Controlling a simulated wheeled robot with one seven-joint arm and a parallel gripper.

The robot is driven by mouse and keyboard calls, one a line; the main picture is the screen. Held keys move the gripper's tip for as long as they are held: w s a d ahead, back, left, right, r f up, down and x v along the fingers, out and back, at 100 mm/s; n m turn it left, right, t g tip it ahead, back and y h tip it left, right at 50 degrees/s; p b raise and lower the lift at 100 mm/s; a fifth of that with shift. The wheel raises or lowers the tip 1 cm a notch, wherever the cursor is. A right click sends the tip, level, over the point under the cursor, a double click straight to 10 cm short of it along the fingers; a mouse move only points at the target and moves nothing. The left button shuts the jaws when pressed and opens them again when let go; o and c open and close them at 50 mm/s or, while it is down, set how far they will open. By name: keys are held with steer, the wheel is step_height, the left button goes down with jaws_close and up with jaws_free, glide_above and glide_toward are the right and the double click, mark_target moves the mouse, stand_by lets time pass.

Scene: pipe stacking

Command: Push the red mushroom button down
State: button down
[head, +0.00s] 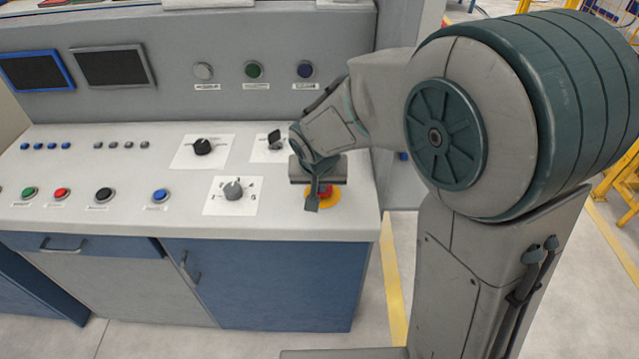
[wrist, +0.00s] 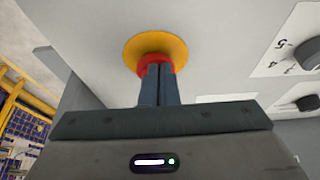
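The red mushroom button (wrist: 155,59) sits on a round yellow base (wrist: 155,46) on the light console top. In the head view the yellow base (head: 328,199) shows at the console's right end, with the red button (head: 325,188) mostly hidden by my gripper. My gripper (head: 313,205) is over the button, and in the wrist view its two fingers (wrist: 159,70) are together, with their tips overlapping the red cap. Nothing shows between them. I cannot tell whether the tips touch the button or how far it is pressed.
A grey rotary knob (head: 234,190) stands left of the button, a black knob (head: 202,147) farther left, and a blue push button (head: 160,196) left of the grey knob. A switch (head: 274,139) stands behind my gripper. The console's front edge (head: 250,233) is close by.

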steer(key=shift+s+d+f, duration=0.2)
steer(key=shift+s+f, duration=0.1)
steer(key=shift+f, duration=0.2)
steer(key=r, duration=0.1)
steer(key=r+p, duration=0.2)
steer(key=r, duration=0.1)
steer(key=shift+w+a, duration=0.15)
steer(key=shift+a, duration=0.15)
steer(key=v, duration=1.1)
steer(key=shift+w, duration=0.1)
steer(key=s+d+f+g, duration=0.1)
steer(key=s+d+f, duration=0.3)
steer(key=s+d, duration=0.9)
steer(key=shift+s+d, duration=0.35)
steer(key=shift+d, duration=0.3)
steer(key=shift+s, duration=0.1)
